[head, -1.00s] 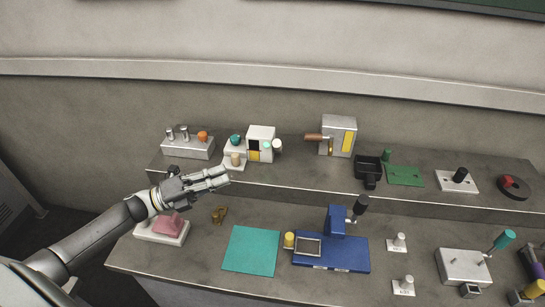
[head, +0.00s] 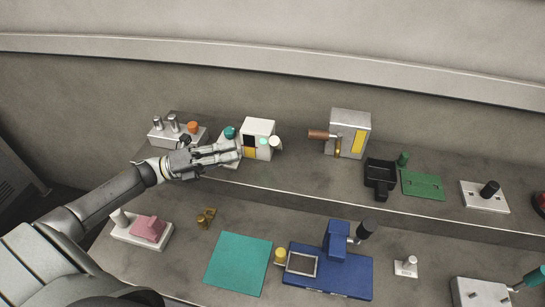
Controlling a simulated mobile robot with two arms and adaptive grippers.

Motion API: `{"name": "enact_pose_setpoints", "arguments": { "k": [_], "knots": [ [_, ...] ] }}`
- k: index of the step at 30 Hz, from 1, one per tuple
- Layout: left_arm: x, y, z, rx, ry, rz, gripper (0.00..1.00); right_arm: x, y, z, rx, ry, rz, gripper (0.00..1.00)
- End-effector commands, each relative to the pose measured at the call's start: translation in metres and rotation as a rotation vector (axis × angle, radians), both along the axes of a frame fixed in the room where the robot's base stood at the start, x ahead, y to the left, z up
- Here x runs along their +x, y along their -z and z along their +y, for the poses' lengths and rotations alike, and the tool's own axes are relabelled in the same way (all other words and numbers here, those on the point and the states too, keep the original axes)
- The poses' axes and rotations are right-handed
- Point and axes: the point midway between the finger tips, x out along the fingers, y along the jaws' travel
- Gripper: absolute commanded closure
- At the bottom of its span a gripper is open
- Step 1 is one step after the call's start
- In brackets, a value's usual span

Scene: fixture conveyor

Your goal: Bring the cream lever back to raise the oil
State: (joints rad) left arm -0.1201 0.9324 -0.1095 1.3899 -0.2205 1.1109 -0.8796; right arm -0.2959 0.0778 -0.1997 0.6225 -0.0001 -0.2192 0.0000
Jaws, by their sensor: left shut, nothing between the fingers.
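A white box (head: 262,127) stands on the raised back shelf, with a dark window (head: 250,141) above a yellow patch (head: 249,153) on its front. A cream knob (head: 275,142) shows at its right side, beside a mint-green button (head: 263,142). A teal knob (head: 230,132) stands on a white base left of the box. My left gripper (head: 238,151) is shut and empty, its fingertips just left of the box's front. It hides most of that base and the tan knob on it. Contact cannot be told. My right gripper is not in view.
A metal block with an orange knob (head: 193,127) is left on the shelf, and a grey box with a brown handle (head: 319,134) is to the right. The lower bench holds a pink block (head: 148,228), a teal mat (head: 238,263) and a blue fixture (head: 330,275).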

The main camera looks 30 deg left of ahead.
Motion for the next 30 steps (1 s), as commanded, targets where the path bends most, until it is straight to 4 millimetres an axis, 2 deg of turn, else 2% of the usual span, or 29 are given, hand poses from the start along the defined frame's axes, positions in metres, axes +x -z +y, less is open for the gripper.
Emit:
{"name": "enact_pose_setpoints", "arguments": {
  "k": [1,10,16,23,30],
  "knots": [
    [0.000,0.010,0.000,-0.001,0.000,0.001,1.00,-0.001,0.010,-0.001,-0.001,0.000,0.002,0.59],
    [0.000,0.042,0.000,-0.001,0.000,0.001,1.00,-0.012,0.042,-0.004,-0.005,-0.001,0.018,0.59],
    [0.000,0.062,0.000,0.000,0.000,0.000,1.00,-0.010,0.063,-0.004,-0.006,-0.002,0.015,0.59],
    [0.004,0.061,-0.005,-0.002,0.000,-0.001,1.00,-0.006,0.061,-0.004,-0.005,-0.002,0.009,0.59],
    [0.027,0.050,-0.036,-0.003,0.001,-0.003,1.00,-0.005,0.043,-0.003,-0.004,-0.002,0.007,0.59]
  ]
}}
